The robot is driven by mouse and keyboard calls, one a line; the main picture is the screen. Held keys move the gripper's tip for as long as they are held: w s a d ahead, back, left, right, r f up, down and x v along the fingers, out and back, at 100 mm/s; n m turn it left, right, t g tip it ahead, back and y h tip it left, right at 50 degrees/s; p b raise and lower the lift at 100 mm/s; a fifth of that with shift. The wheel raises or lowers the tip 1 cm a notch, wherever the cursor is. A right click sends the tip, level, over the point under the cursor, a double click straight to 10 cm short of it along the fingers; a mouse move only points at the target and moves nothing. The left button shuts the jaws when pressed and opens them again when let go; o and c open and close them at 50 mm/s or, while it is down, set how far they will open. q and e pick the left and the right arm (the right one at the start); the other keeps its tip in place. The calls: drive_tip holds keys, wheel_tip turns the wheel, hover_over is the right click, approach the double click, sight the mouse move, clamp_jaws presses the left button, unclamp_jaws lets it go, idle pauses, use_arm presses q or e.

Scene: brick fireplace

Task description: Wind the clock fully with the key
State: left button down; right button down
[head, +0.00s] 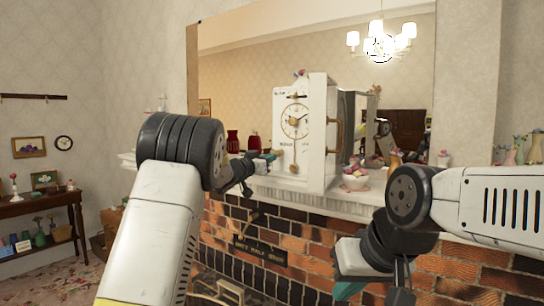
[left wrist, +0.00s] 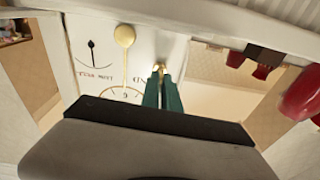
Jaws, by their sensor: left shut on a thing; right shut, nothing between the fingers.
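The white clock (head: 285,158) stands on the mantel, with a round dial (head: 296,121), a gold pendulum (head: 294,168) and a brass handle on its right side. In the left wrist view its front appears upside down, with the pendulum (left wrist: 124,36) and a small gauge (left wrist: 92,50) with a black needle and unclear lettering. My left gripper (head: 268,157) is at the clock's lower left. Its teal fingers (left wrist: 163,92) are shut on a small brass key (left wrist: 159,68) close to the clock front; I cannot tell whether it is inserted. My right gripper (head: 346,290) is shut and empty, low before the bricks.
The mantel (head: 350,208) also holds red jars (head: 252,143) left of the clock and a bowl of colourful items (head: 355,178) to its right. A large mirror (head: 235,60) stands behind. The brick fireplace (head: 300,255) is below. A side table (head: 40,205) is at far left.

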use_arm(q)
drive_tip(key=shift+d+m, duration=0.15)
drive_tip(key=shift+m, duration=0.15)
drive_tip(key=m+h, duration=0.1)
drive_tip(key=m, duration=0.4)
drive_tip(key=shift+w, duration=0.1)
drive_tip(key=c, duration=1.6)
unclamp_jaws()
drive_tip(key=shift+o, duration=0.3)
drive_tip(key=shift+g, duration=0.3)
drive_tip(key=o, duration=0.5)
drive_tip(key=shift+a, duration=0.2)
drive_tip(key=shift+a, duration=0.1)
drive_tip(key=shift+r+v, duration=0.15)
drive_tip(key=shift+v, duration=1.55)
drive_tip(key=shift+r+v, duration=0.2)
drive_tip(key=shift+v, duration=1.5)
